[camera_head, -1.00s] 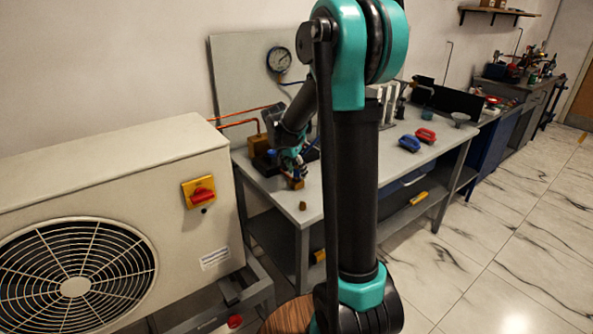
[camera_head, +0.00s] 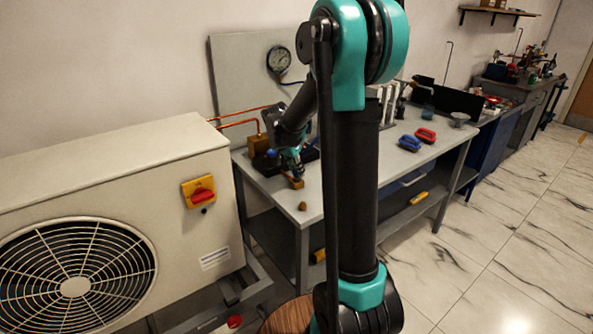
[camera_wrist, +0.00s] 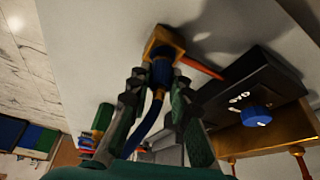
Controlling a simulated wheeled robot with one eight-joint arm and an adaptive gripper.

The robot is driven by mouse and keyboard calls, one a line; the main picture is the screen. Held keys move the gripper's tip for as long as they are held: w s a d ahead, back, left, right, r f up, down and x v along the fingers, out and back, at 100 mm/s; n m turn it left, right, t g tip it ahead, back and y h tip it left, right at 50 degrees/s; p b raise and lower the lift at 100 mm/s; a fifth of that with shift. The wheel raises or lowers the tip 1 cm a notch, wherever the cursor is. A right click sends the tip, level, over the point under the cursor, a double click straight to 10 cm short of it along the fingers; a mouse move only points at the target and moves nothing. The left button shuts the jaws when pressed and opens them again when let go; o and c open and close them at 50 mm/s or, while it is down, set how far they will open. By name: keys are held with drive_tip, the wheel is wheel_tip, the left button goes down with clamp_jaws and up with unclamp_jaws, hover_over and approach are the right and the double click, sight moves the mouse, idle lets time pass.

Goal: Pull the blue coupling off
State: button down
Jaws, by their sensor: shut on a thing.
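The blue coupling (camera_wrist: 162,72) sits at the brass fitting (camera_wrist: 163,42) in the wrist view, with a blue hose (camera_wrist: 148,122) running from it towards the camera. My gripper (camera_wrist: 159,79) has a finger on each side of the coupling and is shut on it. Whether the coupling is fully seated on the brass is hard to tell. In the head view my gripper (camera_head: 294,171) points down at the small brass fitting (camera_head: 297,183) near the bench's front edge, and hides the coupling there.
A loose brass piece (camera_head: 302,206) lies on the bench (camera_head: 325,213). Blue and red objects (camera_head: 410,143) lie further right. A gauge (camera_head: 279,59) hangs behind.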

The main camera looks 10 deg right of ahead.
drive_tip(key=shift+r, duration=0.15)
drive_tip(key=shift+r, duration=2.4)
drive_tip(key=shift+d, duration=0.1)
